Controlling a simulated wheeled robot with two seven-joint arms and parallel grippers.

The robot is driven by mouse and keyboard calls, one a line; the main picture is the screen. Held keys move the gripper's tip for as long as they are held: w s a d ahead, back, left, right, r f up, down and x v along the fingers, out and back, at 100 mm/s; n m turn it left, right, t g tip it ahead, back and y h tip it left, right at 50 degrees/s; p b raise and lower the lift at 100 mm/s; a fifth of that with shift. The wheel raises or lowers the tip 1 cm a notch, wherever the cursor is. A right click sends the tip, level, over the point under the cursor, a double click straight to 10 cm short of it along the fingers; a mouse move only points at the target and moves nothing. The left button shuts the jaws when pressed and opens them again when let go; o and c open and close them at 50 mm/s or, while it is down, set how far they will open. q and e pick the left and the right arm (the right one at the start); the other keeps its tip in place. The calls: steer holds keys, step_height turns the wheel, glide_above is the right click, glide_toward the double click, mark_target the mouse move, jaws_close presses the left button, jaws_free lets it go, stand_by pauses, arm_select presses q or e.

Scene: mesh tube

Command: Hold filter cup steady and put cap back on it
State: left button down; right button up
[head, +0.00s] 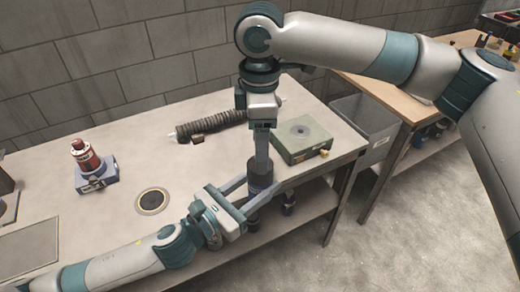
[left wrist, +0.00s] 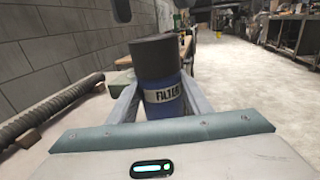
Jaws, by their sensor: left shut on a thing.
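The filter cup (left wrist: 163,97), blue with a pale "FILTER" label, stands upright between the fingers of my left gripper (head: 248,192). The left gripper is shut on the cup's body at the table's front edge. A dark grey cylindrical cap (left wrist: 155,57) sits on top of the cup, with no gap visible; it also shows in the head view (head: 260,170). My right gripper (head: 262,156) points straight down, its fingertips overlapping the cap's top edge in the head view. The left wrist view shows nothing gripping the cap. The right fingers are seen edge-on, so their opening is unclear.
A green box (head: 303,139) stands right of the cup, and a black ribbed hose (head: 212,125) lies behind. A red device on a blue base (head: 88,165) and a round disc (head: 153,201) are to the left. A grey bin (head: 367,122) stands beyond the table's right end.

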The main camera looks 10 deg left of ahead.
mark_target(260, 185)
steer(key=shift+r, duration=0.9)
steer(key=shift+f, duration=0.2)
steer(key=shift+f, duration=3.85)
steer(key=c, duration=1.1)
steer(key=o, duration=1.3)
steer(key=shift+c, duration=0.2)
